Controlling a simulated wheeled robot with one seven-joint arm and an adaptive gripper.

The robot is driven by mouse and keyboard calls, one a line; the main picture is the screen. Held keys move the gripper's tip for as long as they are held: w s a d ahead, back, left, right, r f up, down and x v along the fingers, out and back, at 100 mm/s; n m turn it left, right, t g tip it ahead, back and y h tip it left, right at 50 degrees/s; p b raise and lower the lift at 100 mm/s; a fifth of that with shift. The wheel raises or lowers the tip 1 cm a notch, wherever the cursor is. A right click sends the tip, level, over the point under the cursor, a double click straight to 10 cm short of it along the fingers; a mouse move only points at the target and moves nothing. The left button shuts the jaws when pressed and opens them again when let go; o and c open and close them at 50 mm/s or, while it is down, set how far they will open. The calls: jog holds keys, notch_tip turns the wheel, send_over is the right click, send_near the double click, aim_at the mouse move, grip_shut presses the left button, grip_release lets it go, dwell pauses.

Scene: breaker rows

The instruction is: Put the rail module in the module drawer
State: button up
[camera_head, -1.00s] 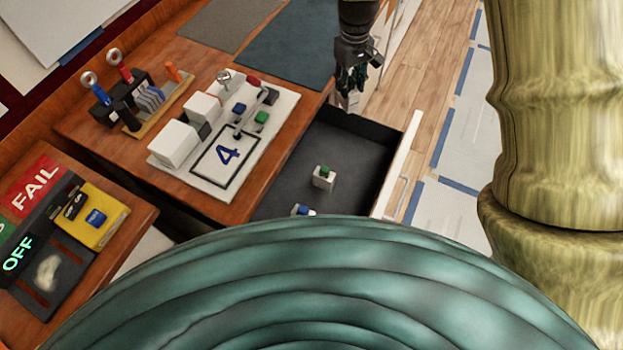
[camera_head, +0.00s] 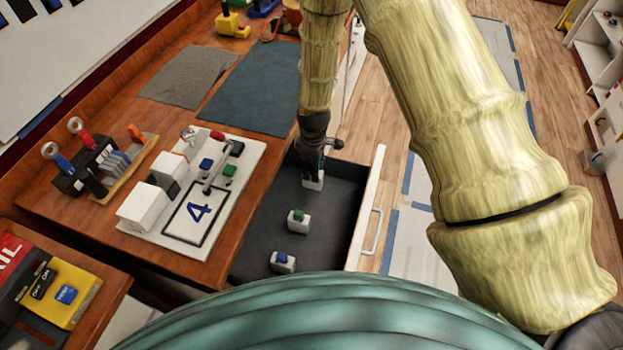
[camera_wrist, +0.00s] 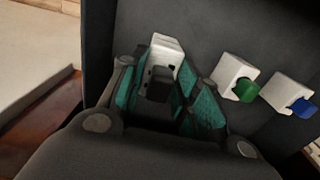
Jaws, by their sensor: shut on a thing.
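The rail module, a small white block (camera_head: 313,182), is between the fingers of my gripper (camera_head: 314,166). In the wrist view the white module (camera_wrist: 165,52) shows between the teal finger pads, with a dark part facing the camera. My gripper points down inside the far end of the open module drawer (camera_head: 366,214), which has a dark floor and a white front. The module is at or just above the drawer floor; I cannot tell whether it touches. My fingers hide part of it.
Two other white modules stand in the drawer, one with a green top (camera_head: 297,219) and one with a blue top (camera_head: 283,261). Drawer floor between modules and walls is clear.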

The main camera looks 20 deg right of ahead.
jog(key=shift+f+p, duration=0.65)
jog(key=shift+f, duration=1.7)
jog(key=shift+f, duration=0.1)
jog(key=o, duration=1.1)
jog(key=shift+c, duration=0.2)
jog(key=shift+r+b, duration=1.85)
jog(key=shift+r, duration=4.25)
